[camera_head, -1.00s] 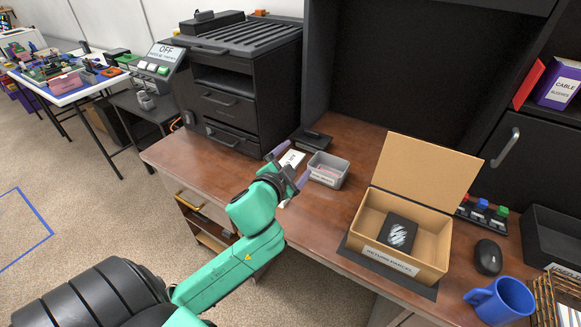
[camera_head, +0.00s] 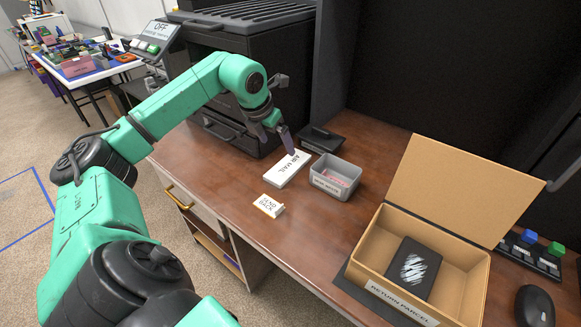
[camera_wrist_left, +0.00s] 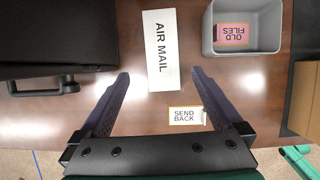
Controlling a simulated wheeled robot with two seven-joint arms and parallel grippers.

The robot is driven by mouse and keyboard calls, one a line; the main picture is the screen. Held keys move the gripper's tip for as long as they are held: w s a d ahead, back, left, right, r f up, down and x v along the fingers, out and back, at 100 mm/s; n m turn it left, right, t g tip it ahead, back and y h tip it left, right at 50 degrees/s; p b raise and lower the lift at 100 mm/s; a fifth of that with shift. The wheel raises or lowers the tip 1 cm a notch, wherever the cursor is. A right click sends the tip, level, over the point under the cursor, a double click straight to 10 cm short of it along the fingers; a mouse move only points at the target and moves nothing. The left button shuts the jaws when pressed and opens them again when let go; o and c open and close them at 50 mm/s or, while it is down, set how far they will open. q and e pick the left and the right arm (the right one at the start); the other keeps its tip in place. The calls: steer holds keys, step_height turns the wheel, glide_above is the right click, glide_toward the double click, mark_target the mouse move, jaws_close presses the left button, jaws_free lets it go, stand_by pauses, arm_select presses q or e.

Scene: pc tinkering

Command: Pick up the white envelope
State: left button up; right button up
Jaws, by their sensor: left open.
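A flat white envelope marked AIR MAIL (camera_head: 284,172) lies on the brown desk between the black machine and a small grey bin. In the left wrist view the envelope (camera_wrist_left: 161,50) lies just ahead of my fingertips, in line with the gap between them. A smaller white card marked SEND BACK (camera_head: 268,206) lies nearer the desk's front edge. My right gripper is not seen.
An open cardboard box (camera_head: 460,282) with a black item inside stands to the right. The black machine (camera_head: 262,62) stands close on the left. A dark object (camera_head: 321,138) lies behind the envelope.

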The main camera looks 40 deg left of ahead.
mark_target(288, 165)
arm_select(q)
steer(key=p+x, duration=0.1)
steer(key=x, duration=1)
steer(key=shift+s+d, duration=0.15)
steer(key=shift+d, duration=0.1)
steer(key=shift+r, duration=0.1)
steer(key=c, duration=1.2)
steer(key=shift+r, duration=0.1)
